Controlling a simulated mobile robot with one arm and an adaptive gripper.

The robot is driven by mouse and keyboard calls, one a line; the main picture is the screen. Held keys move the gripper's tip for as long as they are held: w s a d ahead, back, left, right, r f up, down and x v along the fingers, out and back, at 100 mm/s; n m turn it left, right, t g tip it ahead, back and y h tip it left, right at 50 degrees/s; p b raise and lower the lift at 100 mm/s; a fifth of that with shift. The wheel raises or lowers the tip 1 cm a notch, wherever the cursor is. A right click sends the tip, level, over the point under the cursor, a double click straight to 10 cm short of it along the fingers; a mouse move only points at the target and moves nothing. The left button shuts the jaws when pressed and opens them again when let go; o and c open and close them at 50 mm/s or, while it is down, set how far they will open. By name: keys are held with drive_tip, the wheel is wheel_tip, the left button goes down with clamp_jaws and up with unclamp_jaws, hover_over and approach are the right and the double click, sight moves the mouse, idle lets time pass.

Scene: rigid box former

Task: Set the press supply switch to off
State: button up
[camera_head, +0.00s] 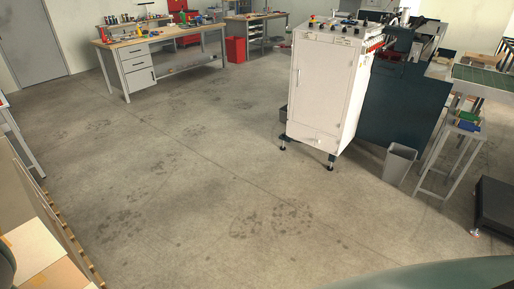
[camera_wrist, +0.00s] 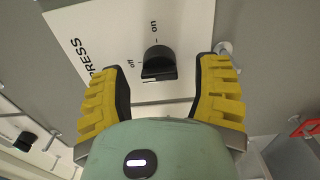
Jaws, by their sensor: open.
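In the wrist view, a black rotary switch (camera_wrist: 157,60) sits on a white label plate (camera_wrist: 100,22). The plate reads "PRESS", with "off" to the left of the knob and "on" above it. I cannot tell clearly which mark the knob points at. My gripper (camera_wrist: 160,70) is open, with its yellow ridged fingers on the left and right sides of the knob's lower part in the picture. No contact with the knob can be made out. In the head view, my gripper does not show and this switch cannot be picked out.
In the wrist view, another black knob (camera_wrist: 25,141) lies at lower left and a red part (camera_wrist: 304,128) at right. In the head view, a white cabinet (camera_head: 320,90) stands beside a grey bin (camera_head: 398,163). The floor (camera_head: 190,170) in front is clear.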

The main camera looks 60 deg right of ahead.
drive_tip(key=s+d, duration=0.1)
drive_tip(key=d, duration=1)
idle(0.3)
